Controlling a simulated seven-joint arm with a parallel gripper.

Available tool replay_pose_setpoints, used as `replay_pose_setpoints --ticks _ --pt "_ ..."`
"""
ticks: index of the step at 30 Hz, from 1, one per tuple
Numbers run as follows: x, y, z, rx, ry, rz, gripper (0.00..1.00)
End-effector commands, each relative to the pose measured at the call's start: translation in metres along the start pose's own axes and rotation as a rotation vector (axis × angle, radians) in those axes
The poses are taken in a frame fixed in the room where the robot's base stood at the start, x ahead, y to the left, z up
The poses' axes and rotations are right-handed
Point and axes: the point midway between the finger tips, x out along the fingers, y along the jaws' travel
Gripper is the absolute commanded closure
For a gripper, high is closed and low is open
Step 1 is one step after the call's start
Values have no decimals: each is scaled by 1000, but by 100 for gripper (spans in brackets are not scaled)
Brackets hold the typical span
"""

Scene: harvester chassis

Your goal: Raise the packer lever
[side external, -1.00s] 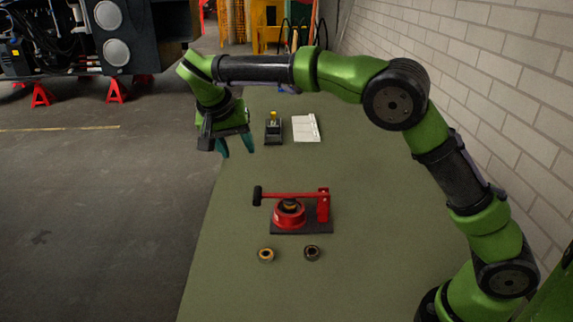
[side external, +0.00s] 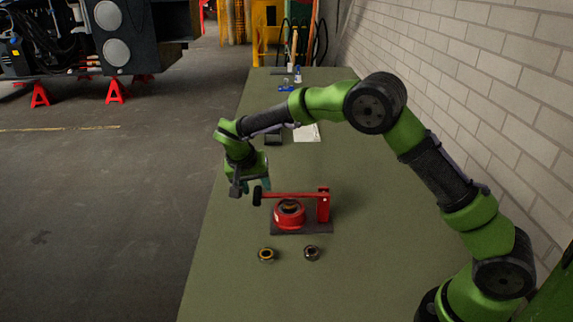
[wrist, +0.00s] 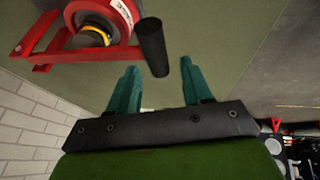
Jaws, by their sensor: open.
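The red bearing packer (side external: 289,214) stands on a dark base plate on the green table. Its red lever (side external: 293,195) lies level across the top, from the red post (side external: 323,206) at the right to a black handle (side external: 257,195) at the left. My gripper (side external: 256,185) is open and empty, just behind and close to the handle. In the wrist view, the teal fingers of my gripper (wrist: 157,88) are spread apart, and the black handle (wrist: 152,47) lies beyond their tips, roughly in line with the gap. I cannot tell whether they touch.
Two bearing rings, one tan (side external: 267,255) and one dark (side external: 312,253), lie in front of the packer. A white paper (side external: 307,133) and a black device (side external: 273,138) lie farther back. A brick wall (side external: 500,90) runs along the right. The table's left part is clear.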

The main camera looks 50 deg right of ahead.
Motion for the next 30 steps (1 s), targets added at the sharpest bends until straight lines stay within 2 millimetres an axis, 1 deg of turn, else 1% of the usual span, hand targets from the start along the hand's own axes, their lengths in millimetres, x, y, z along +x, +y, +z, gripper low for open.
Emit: replay_pose_setpoints --ticks 9,11,18,19,30 --pt "3 0 0 0 0 0 51" --pt "3 0 0 0 0 0 60" --pt "2 0 0 0 0 0 96" --pt "2 0 0 0 0 0 100" --pt "0 0 -1 3 1 -9 100"
